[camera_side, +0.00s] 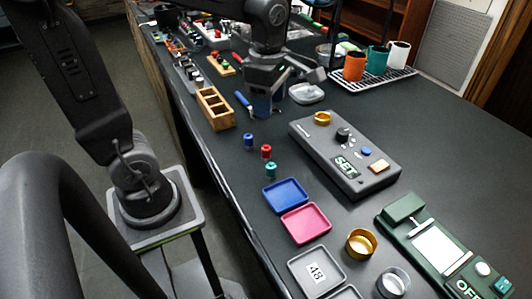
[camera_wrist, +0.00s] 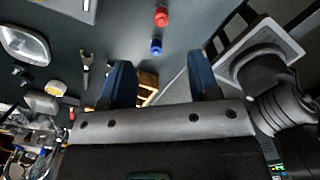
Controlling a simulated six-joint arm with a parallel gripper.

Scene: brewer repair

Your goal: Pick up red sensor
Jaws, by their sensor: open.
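The red sensor (camera_side: 266,151) is a small red cylinder standing on the dark table, between a blue one (camera_side: 248,141) and a teal one (camera_side: 271,169). In the wrist view the red sensor (camera_wrist: 162,16) is near the top edge, with the blue one (camera_wrist: 156,46) just below it. My gripper (camera_side: 262,104) is above the table, farther back than the sensors and apart from them. In the wrist view its two blue fingers (camera_wrist: 161,77) are spread wide with nothing held between them.
A wooden box with compartments (camera_side: 215,108) stands left of my gripper. A grey device marked SET (camera_side: 345,180) lies right of the sensors. A blue tray (camera_side: 286,194) and a pink tray (camera_side: 306,223) lie in front. Bare table surrounds the sensors.

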